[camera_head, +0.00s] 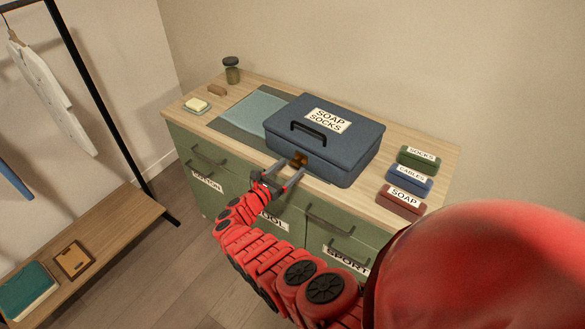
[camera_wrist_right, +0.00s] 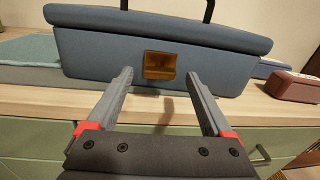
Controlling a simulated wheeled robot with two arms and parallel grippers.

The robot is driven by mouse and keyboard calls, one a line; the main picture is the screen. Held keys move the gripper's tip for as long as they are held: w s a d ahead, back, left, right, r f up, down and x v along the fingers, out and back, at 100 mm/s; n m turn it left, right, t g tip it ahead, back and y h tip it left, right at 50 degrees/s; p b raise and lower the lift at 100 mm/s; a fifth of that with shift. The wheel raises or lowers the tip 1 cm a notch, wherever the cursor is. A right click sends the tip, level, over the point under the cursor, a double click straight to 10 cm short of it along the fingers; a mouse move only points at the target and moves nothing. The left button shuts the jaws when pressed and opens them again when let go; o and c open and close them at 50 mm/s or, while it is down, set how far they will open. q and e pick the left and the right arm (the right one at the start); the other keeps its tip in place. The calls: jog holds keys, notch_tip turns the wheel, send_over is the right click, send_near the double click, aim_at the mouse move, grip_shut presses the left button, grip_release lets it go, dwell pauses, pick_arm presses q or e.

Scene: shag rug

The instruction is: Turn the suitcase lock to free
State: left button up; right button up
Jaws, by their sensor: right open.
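The blue suitcase (camera_head: 322,139) lies closed on the wooden top of a green drawer cabinet. It has a black handle and a label reading "SOAP SOCKS". Its brass lock (camera_head: 299,160) is on the front face; in the right wrist view the lock (camera_wrist_right: 160,65) is a square plate, and I cannot tell its turn position. My right gripper (camera_head: 284,180) is in front of the lock, open and empty. In the right wrist view its two fingers (camera_wrist_right: 160,84) point at the suitcase front, one on each side below the lock, apart from it. My left gripper is not in view.
Boxes labelled SOCKS (camera_head: 419,157), CABLES (camera_head: 408,179) and SOAP (camera_head: 400,200) stand right of the suitcase. A blue-grey mat (camera_head: 249,110), soap dish (camera_head: 197,106) and dark jar (camera_head: 232,70) are left. Drawer handles (camera_head: 330,221) stick out below. A clothes rack stands far left.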

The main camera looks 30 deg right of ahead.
aim_at(297, 162)
jog(key=shift+x, duration=1.1)
grip_shut()
jog(key=shift+m, duration=0.4)
grip_release()
